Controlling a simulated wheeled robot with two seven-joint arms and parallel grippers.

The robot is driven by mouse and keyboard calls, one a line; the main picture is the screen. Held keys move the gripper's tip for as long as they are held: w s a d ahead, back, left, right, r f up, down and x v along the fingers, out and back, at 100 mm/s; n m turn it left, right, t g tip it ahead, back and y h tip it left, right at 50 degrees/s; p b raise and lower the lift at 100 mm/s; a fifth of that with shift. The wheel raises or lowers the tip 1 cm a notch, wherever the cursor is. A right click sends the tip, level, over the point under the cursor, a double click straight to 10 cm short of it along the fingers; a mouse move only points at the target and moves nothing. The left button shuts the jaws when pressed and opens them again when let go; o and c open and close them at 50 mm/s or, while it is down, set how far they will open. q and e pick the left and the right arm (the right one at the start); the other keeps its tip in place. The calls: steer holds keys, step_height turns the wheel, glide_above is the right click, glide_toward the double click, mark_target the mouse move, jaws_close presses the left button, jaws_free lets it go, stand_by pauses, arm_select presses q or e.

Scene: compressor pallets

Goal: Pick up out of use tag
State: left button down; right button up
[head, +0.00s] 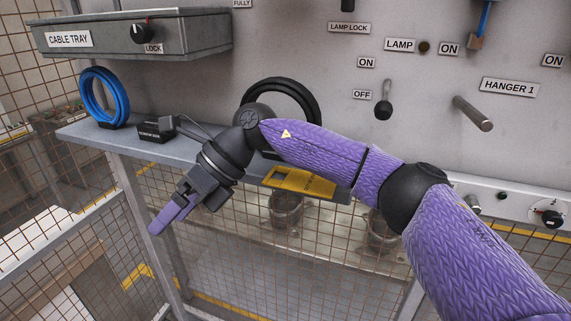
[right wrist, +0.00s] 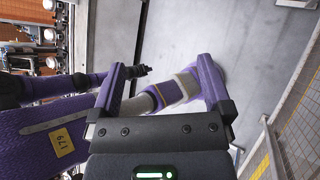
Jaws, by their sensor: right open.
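A yellow tag (head: 301,182) with a dark marking lies at the front edge of the grey shelf in the head view, its lettering too small to read. My right forearm passes just above it in the picture and may cover part of it. My right gripper (head: 172,216) is beyond the shelf's front edge, left of and lower than the tag in the picture, pointing down-left. In the right wrist view the right gripper (right wrist: 165,82) shows its two purple fingers wide apart, with nothing between them. My left gripper is not clearly seen in either view.
The shelf (head: 82,131) holds a blue coil (head: 91,112), a small black labelled block (head: 152,131) and a black ring (head: 312,97). The cable tray box (head: 180,38) overhangs it. A hanger peg (head: 473,113) sticks out at right. Wire mesh stands below and left.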

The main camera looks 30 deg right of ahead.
steer(key=d+r+h+p, duration=0.1)
steer(key=d+r+h, duration=0.2)
steer(key=d, duration=0.4)
steer(key=d+r+h, duration=0.4)
steer(key=d, duration=0.3)
step_height(320, 180, up, 4)
steer(key=m+h, duration=0.2)
steer(key=h, duration=0.1)
glide_above(324, 184)
step_height(324, 184, down, 4)
steer(key=shift+a+r+b, duration=0.1)
steer(key=shift+r+b, duration=0.05)
steer(key=shift+b, duration=0.65)
step_height(324, 184, down, 5)
steer(key=shift+s+p, duration=0.15)
steer(key=shift+p, duration=0.4)
steer(key=shift+f, duration=0.2)
steer(key=c, duration=0.9)
